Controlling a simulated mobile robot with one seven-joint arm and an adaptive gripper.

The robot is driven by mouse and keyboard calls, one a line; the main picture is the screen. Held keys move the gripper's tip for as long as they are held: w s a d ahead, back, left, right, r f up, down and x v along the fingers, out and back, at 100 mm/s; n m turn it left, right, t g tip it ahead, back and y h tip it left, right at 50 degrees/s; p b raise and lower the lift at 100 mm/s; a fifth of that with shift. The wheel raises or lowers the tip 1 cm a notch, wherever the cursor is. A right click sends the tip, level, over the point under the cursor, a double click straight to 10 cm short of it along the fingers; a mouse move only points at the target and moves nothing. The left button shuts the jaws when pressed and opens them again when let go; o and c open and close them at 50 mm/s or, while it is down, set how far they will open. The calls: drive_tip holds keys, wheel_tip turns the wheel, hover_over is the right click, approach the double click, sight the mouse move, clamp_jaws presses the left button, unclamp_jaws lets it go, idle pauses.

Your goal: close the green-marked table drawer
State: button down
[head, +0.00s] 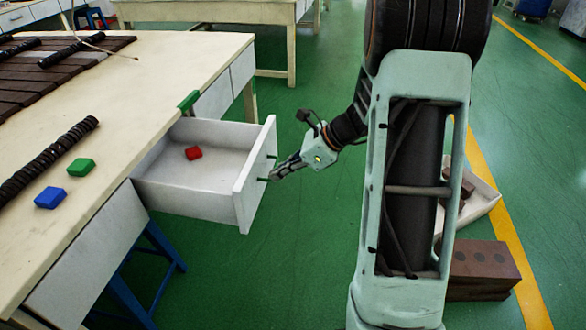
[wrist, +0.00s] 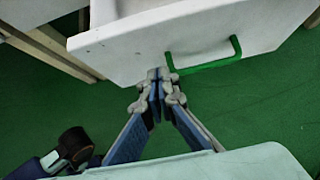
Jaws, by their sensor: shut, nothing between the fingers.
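The green-marked drawer (head: 243,205) is pulled out of the table and stands open. A small red block (head: 193,153) lies inside it. Its white front shows in the wrist view (wrist: 125,42), with the green handle (wrist: 208,62) on it. A green marker (head: 188,101) sits on the table edge above the drawer. My gripper (head: 272,176) is shut and empty, with its fingertips at the outer face of the drawer front beside the handle. In the wrist view the closed fingertips (wrist: 158,76) are close to the lower edge of the front; I cannot tell whether they touch.
The table (head: 175,58) carries a green block (head: 81,167), a blue block (head: 50,198) and dark ribbed rods. A box of brown pieces (head: 482,205) and brown bricks (head: 484,262) lie on the floor at right. Green floor in front of the drawer is clear.

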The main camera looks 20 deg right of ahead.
sight(255, 172)
drive_tip(key=shift+w+a+r, duration=0.1)
drive_tip(key=shift+w+a, duration=0.35)
drive_tip(key=shift+a, duration=0.35)
drive_tip(key=shift+w+a+r, duration=0.1)
drive_tip(key=shift+w+a, duration=0.35)
drive_tip(key=shift+a, duration=0.3)
drive_tip(key=shift+w+a+r, duration=0.1)
drive_tip(key=shift+w+a, duration=0.2)
drive_tip(key=shift+a, duration=0.25)
drive_tip(key=w+a+p, duration=0.5)
drive_tip(key=w+a, duration=0.2)
drive_tip(key=a, duration=0.5)
drive_tip(key=w+a+p, duration=0.4)
drive_tip(key=w+a, duration=0.3)
drive_tip(key=a, duration=0.5)
drive_tip(key=shift+a+p, duration=0.3)
drive_tip(key=shift+p, duration=0.05)
drive_tip(key=shift+w+a+r, duration=0.1)
drive_tip(key=shift+w+r, duration=0.05)
